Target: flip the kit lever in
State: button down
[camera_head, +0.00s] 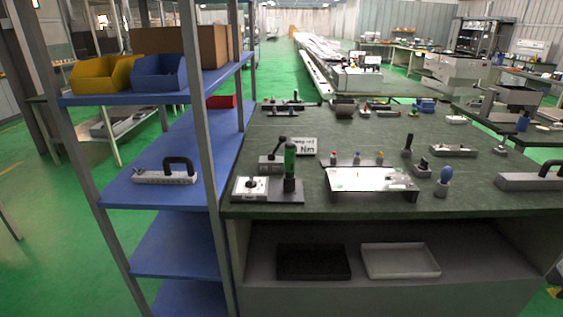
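My gripper is not in view in the head view. No part is marked as the kit lever, and I cannot tell for certain which one it is. A grey block (269,163) with a dark tilted lever (281,147) stands on the left part of the dark green bench. A small black upright stick (408,144) on a low base stands right of the bench's middle. The lever positions are too small to read closely.
A blue shelf rack (125,192) with a grey post (197,120) stands left of the bench (460,207). A black-handled grey block (164,176) lies on its shelf. A white panel (370,180) sits mid-bench. Two trays, black (313,262) and white (400,261), lie below.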

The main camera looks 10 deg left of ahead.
aim_at(283, 138)
jog(key=k, duration=0.4)
jog(key=u, duration=0.6)
jog(key=i, duration=0.55)
jog(key=u, duration=0.85)
jog(key=i, duration=0.75)
jog(key=z, duration=0.7)
jog(key=i, duration=0.8)
jog(key=z, duration=0.85)
